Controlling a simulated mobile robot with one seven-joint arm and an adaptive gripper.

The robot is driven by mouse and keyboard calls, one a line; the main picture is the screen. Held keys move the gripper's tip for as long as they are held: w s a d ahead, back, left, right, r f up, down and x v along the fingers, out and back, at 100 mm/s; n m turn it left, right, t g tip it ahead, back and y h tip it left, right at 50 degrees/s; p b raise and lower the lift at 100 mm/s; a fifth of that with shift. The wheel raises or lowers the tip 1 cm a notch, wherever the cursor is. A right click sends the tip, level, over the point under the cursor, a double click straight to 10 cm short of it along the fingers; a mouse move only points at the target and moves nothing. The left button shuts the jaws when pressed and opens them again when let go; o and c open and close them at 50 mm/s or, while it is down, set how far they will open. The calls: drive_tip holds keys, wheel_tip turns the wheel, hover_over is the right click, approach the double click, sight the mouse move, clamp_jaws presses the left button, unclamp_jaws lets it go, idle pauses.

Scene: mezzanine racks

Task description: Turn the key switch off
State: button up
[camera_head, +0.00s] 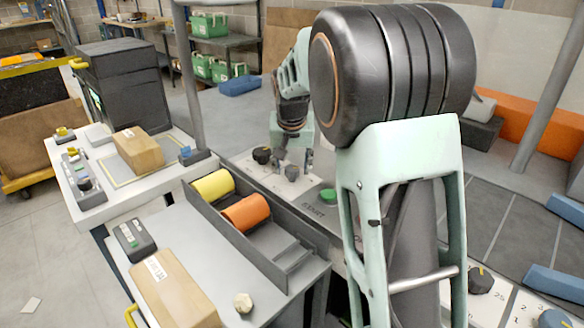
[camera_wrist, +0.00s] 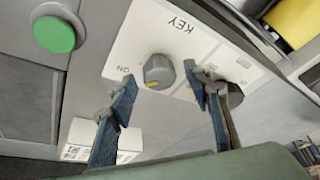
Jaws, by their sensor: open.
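The key switch is a round grey knob (camera_wrist: 158,72) with a yellow mark, on a white panel (camera_wrist: 185,42) lettered KEY, upside down in the wrist view. The mark faces the lower left, on the side of the ON lettering. In the head view the grey knob (camera_head: 292,173) sits on the panel below my gripper (camera_head: 294,158). In the wrist view my gripper (camera_wrist: 160,76) is open, one finger on each side of the knob. Contact with the knob cannot be told. The right finger partly covers a dark part and lettering there.
A green button (camera_wrist: 54,34) is beside the panel; it also shows in the head view (camera_head: 328,195). A black knob (camera_head: 262,155) stands left of the key switch. A tray wall (camera_head: 240,225) holds a yellow roll (camera_head: 213,185) and an orange roll (camera_head: 246,212) nearby.

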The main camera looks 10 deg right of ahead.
drive_tip(key=c, duration=1.1)
drive_tip(key=shift+d+n, duration=0.1)
drive_tip(key=shift+n, duration=0.2)
drive_tip(key=n+y+p, duration=0.1)
drive_tip(key=n, duration=0.1)
drive_tip(key=shift+d+n, duration=0.1)
drive_tip(key=shift+n, duration=0.3)
drive_tip(key=n+y, duration=0.1)
drive_tip(key=n, duration=0.1)
drive_tip(key=n+y+p, duration=0.1)
drive_tip(key=n, duration=0.2)
drive_tip(key=shift+d+g, duration=0.15)
drive_tip(key=shift+g, duration=0.25)
drive_tip(key=n+y+p, duration=0.1)
drive_tip(key=n, duration=0.2)
drive_tip(key=n+g+p, duration=0.1)
drive_tip(key=n, duration=0.1)
drive_tip(key=shift+w+n+y+p, duration=0.2)
drive_tip(key=shift+n+y+p, duration=0.1)
drive_tip(key=shift+n+y, duration=0.1)
drive_tip(key=shift+n+g+p, duration=0.8)
drive_tip(key=shift+n+p, duration=0.35)
drive_tip(key=shift+n, duration=0.65)
drive_tip(key=shift+f, duration=0.1)
